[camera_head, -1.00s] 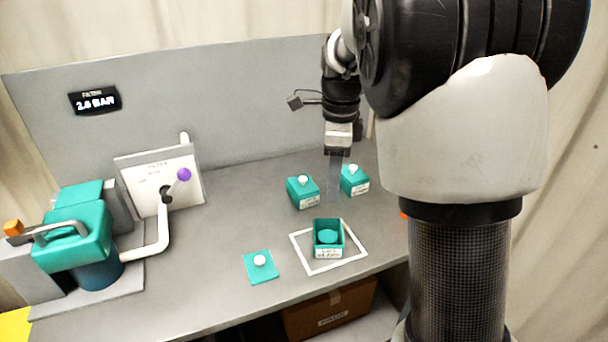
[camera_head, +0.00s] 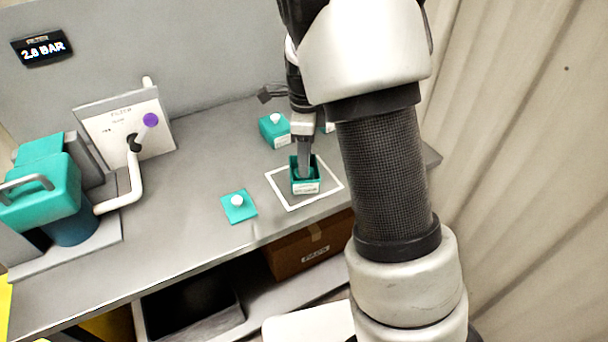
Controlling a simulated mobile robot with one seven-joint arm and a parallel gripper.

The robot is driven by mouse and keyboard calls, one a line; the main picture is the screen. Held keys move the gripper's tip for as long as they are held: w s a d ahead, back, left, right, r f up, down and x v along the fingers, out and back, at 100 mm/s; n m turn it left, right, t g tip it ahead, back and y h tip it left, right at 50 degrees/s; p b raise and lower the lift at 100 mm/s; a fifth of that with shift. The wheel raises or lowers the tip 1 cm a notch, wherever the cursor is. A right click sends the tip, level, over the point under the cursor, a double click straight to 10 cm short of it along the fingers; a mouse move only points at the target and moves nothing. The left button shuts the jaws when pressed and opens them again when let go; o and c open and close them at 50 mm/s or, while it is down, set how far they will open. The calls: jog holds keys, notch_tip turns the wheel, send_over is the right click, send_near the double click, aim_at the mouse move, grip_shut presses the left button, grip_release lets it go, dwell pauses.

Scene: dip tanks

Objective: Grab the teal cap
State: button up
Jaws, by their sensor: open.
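An open teal box (camera_head: 305,186) with a white label stands inside a white square outline on the bench. Inside it, a round teal piece, likely the teal cap, is mostly hidden now by my fingers. My gripper (camera_head: 304,170) is open and points down, with its fingertips at or inside the box mouth. I cannot tell whether they touch the piece. A flat teal lid (camera_head: 238,207) with a white knob lies on the bench to the left of the box.
A closed teal box (camera_head: 274,131) with a white knob stands behind; another is mostly hidden by my arm. At left are a teal tank unit (camera_head: 42,196), a pipe and a filter panel (camera_head: 112,122) with a purple-knobbed lever. A display reads 2.8 BAR. The bench's front middle is clear.

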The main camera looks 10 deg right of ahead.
notch_tip(320, 180, down, 4)
jog(key=shift+f, duration=0.2)
jog(key=c, duration=0.7)
